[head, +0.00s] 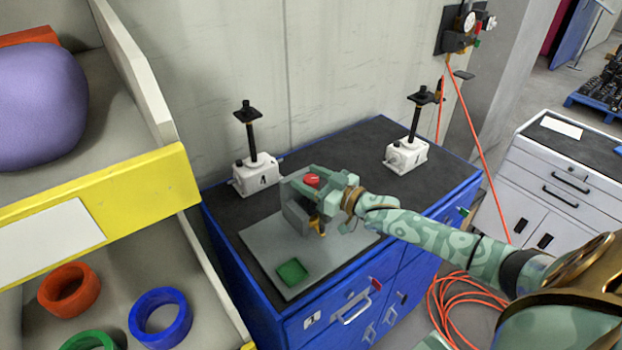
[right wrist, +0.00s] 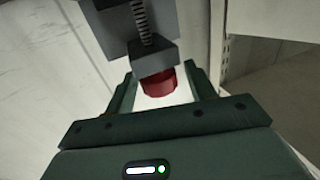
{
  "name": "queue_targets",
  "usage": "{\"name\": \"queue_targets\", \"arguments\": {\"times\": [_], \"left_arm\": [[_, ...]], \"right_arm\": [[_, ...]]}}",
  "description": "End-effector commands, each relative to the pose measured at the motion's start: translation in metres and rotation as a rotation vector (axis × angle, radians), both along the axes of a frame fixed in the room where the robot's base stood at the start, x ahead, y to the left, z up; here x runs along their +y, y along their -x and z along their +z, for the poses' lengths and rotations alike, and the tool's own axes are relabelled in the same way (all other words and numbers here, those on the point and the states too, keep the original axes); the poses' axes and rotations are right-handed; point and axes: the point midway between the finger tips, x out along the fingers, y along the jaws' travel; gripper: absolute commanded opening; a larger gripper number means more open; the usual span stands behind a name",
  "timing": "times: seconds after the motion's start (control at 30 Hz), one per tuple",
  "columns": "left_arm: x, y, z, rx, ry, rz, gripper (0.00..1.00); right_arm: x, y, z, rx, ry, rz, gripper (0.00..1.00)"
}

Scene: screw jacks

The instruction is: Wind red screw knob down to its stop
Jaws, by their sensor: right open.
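The red screw knob (head: 312,180) shows near the middle of the head view, at my right gripper. In the right wrist view the knob (right wrist: 159,83) lies between the open fingers, with a gap visible on both sides. A grey block (right wrist: 152,59) and a threaded screw (right wrist: 142,22) are beyond it. The grey fixture body (head: 296,217) stands on a grey plate (head: 262,238) and is partly hidden by my right gripper (head: 308,178). My right gripper is open around the knob. My left gripper is not in view.
Two white screw jacks, a left one (head: 256,178) and a right one (head: 407,156), stand at the back of the blue cabinet (head: 262,318). A green square (head: 292,271) lies on the plate's front. A yellow-edged shelf (head: 120,205) with rings borders the left.

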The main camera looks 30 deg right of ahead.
Motion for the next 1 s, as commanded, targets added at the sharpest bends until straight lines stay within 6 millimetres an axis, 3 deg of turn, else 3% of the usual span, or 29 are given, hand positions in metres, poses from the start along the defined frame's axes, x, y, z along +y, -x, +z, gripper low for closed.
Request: {"name": "queue_targets", "arguments": {"times": [0.2,0.37,0.67,1.0], "left_arm": [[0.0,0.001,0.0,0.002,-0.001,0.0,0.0],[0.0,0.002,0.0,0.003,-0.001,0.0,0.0],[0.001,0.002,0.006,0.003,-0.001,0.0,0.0],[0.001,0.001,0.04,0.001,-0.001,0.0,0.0]], "right_arm": [[0.0,0.0,0.0,0.001,0.0,0.0,0.55],[0.0,0.0,0.0,0.0,0.0,0.0,0.1],[0.001,0.001,0.001,0.002,-0.002,-0.024,0.1],[0.002,0.001,0.004,0.003,-0.011,-0.218,0.11]]}}
